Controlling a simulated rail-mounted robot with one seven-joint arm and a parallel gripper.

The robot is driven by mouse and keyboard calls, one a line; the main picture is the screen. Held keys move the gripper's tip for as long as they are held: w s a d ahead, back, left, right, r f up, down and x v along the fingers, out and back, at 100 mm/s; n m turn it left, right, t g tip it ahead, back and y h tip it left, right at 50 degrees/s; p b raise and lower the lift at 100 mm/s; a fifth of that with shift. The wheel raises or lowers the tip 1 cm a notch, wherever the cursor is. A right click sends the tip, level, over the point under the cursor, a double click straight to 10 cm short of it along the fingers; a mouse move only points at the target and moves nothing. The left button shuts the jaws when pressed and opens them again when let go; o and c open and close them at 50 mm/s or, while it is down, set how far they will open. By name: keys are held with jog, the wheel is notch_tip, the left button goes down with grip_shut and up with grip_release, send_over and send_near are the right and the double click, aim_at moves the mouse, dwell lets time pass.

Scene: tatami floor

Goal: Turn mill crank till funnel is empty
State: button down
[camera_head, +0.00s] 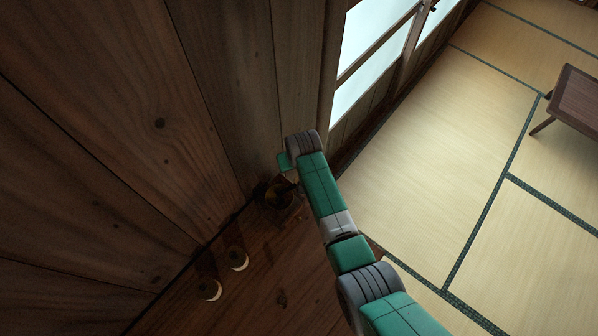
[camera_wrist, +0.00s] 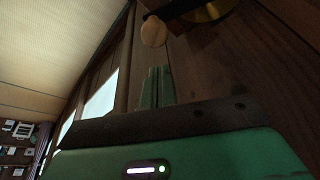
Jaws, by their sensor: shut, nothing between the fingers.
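The mill (camera_head: 278,196) stands on a dark wooden surface against the plank wall, dim and partly hidden by my arm. In the wrist view its round wooden crank knob (camera_wrist: 153,31) hangs from a dark crank arm (camera_wrist: 172,8). Part of a brass-coloured funnel (camera_wrist: 212,11) shows at the top edge; what is inside it cannot be seen. My gripper (camera_wrist: 156,70) is shut and empty, its green fingers together. In the picture the fingertips lie just below the knob, with a gap between them; the depth is hard to judge.
The plank wall (camera_head: 110,120) is close to the mill. A window (camera_head: 375,50) is beyond. Tatami floor (camera_head: 440,160) and a low table (camera_head: 575,100) are at the right.

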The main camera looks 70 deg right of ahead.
jog(key=p+v, duration=0.1)
jog(key=v, duration=0.8)
jog(key=shift+w+d+r+p, duration=0.3)
jog(key=shift+w+r+p, duration=0.05)
jog(key=shift+r, duration=0.1)
